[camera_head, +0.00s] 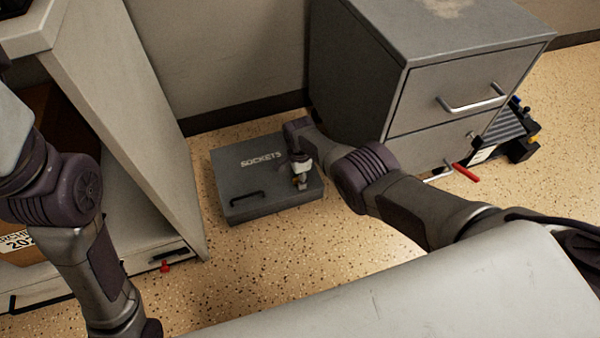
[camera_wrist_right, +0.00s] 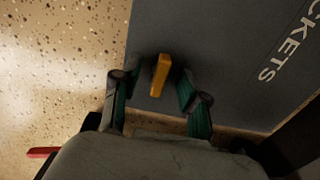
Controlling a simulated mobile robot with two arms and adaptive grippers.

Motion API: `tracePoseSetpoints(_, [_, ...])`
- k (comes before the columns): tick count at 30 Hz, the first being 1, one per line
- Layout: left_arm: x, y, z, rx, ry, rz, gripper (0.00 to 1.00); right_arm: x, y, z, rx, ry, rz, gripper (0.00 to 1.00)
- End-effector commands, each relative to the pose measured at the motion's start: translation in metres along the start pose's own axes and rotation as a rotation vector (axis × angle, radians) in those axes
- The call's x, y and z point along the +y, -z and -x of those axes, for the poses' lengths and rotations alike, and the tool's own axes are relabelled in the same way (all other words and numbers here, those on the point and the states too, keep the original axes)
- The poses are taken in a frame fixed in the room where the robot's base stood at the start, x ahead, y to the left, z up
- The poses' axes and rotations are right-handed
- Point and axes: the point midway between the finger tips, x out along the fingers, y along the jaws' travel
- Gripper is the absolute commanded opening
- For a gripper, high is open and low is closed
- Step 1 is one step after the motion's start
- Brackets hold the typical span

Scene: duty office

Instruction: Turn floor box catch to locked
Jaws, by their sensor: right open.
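The floor box (camera_head: 250,165) is a flat dark grey box marked SOCKETS, lying on the floor between the two cabinets. It has a black handle (camera_head: 247,198) near its front left. The catch (camera_wrist_right: 160,75) is a small yellow-orange bar on the box lid in the right wrist view. My right gripper (camera_head: 300,184) is over the right part of the box. In the right wrist view its open fingers (camera_wrist_right: 158,92) are on either side of the catch, with gaps showing. The catch is mostly hidden by the gripper in the head view. My left gripper is out of view.
A grey drawer cabinet (camera_head: 400,60) stands behind and right of the box. A pale open cabinet (camera_head: 125,110) stands at the left. A black device (camera_head: 505,135) and a red handle (camera_head: 466,172) are at the right. Speckled floor (camera_head: 270,260) in front is clear.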

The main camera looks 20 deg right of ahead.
Motion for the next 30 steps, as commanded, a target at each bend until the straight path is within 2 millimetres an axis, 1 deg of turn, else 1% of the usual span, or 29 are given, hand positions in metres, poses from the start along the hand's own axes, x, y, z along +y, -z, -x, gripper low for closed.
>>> tracePoseSetpoints(5, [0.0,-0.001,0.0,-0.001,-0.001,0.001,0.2,-0.001,-0.001,0.005,-0.003,0.001,0.001,0.44])
tracePoseSetpoints(8, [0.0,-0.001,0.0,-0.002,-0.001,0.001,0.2,-0.002,-0.001,0.012,-0.003,0.002,0.002,0.44])
tracePoseSetpoints(14, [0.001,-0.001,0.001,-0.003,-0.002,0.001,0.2,0.0,0.0,0.032,0.0,0.004,-0.001,0.44])
tracePoseSetpoints(15, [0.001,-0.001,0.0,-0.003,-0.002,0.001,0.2,-0.001,0.0,0.04,-0.002,0.005,0.0,0.44])
tracePoseSetpoints(19, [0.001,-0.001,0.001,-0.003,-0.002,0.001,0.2,0.0,0.001,0.064,0.0,0.004,-0.001,0.44])
tracePoseSetpoints(21, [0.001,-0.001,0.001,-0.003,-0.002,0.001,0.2,-0.001,0.001,0.08,0.0,0.005,-0.001,0.44])
tracePoseSetpoints(24, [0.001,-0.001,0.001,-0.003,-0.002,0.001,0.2,0.0,0.001,0.098,0.001,0.002,-0.001,0.44])
tracePoseSetpoints(27, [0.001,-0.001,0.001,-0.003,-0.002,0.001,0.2,0.0,0.001,0.11,0.0,0.001,-0.002,0.44])
tracePoseSetpoints(30, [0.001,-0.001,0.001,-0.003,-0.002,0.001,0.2,0.0,0.001,0.117,0.001,-0.001,-0.002,0.44])
